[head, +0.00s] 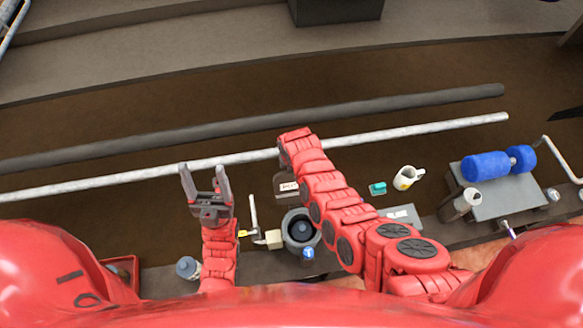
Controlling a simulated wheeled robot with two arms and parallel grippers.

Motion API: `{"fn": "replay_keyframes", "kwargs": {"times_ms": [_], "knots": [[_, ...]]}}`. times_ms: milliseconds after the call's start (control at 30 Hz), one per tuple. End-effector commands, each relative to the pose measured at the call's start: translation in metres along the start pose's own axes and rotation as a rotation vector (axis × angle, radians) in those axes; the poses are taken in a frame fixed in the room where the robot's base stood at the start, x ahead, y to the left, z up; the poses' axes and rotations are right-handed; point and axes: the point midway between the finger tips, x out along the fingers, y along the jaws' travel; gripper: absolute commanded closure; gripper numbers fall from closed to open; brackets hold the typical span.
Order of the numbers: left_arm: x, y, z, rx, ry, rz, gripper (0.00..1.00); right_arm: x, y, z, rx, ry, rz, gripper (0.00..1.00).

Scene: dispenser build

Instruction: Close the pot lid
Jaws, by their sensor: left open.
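A round grey pot (289,241) stands on the bench near the middle of the head view. A dark round piece (302,230) shows inside its rim. I cannot tell whether that is the lid or the inside of the pot. My left gripper (204,171) is open and empty, to the left of the pot and beyond it, with its fingers pointing away from me. My right arm reaches past the right side of the pot and covers part of the bench. I cannot make out its gripper.
Beside the pot are a pale block (273,239), a blue-marked item (308,253) and a dark box with a label (287,186). A white mug (407,177), a teal block (377,188) and a blue roller (486,166) lie to the right. Long pipes (420,127) run behind.

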Motion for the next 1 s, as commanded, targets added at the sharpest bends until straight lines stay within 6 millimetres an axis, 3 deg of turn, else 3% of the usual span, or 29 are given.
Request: {"fn": "replay_keyframes", "kwargs": {"times_ms": [1000], "knots": [[0.024,-0.001,-0.004,0.000,0.000,0.000,0.34,-0.018,0.001,0.018,0.002,0.181,-0.003,1.00]]}}
